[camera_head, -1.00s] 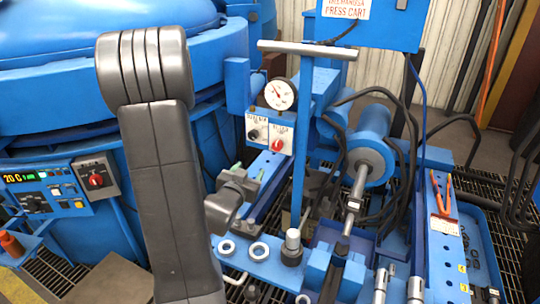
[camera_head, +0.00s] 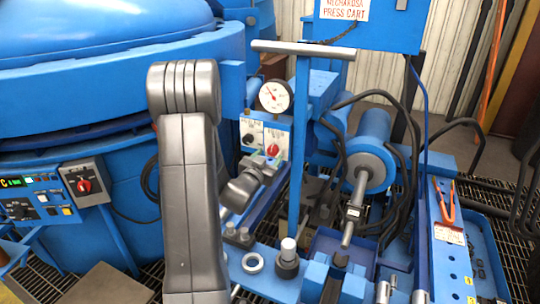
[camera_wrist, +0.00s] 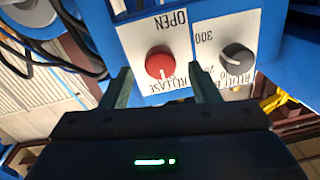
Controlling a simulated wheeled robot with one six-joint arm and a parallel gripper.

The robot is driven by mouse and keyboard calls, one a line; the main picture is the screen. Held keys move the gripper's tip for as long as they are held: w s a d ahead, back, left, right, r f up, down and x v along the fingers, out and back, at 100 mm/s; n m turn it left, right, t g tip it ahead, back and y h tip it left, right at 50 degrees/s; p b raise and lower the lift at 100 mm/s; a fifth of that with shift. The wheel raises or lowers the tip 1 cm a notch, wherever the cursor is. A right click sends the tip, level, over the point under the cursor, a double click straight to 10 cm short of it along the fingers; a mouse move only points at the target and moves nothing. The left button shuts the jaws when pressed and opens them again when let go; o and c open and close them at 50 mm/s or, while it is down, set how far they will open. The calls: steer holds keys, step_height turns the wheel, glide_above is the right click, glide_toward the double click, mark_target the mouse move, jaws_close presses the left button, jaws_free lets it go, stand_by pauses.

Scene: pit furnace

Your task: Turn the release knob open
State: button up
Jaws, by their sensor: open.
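The red release knob (camera_head: 272,150) sits on a white plate on the blue press cart, below a round gauge. In the wrist view the red knob (camera_wrist: 160,63) appears upside down, with "OPEN" and "RELEASE" lettering around it. My gripper (camera_wrist: 159,70) is open, one finger to each side of the red knob in that picture. I cannot tell how far the fingertips are from the knob face, and nothing is held. In the head view my gripper (camera_head: 266,168) is just below the plate, its fingers small and partly hidden by the wrist.
A black knob (camera_wrist: 237,57) with a numbered scale is beside the red one. The gauge (camera_head: 274,96) is above, and a blue post with a T-handle (camera_head: 301,140) stands close to the plate's right. The furnace panel at left has another red knob (camera_head: 84,185).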

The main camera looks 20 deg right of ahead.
steer(key=shift+x, duration=1.05)
steer(key=c, duration=1)
steer(key=shift+o, duration=0.2)
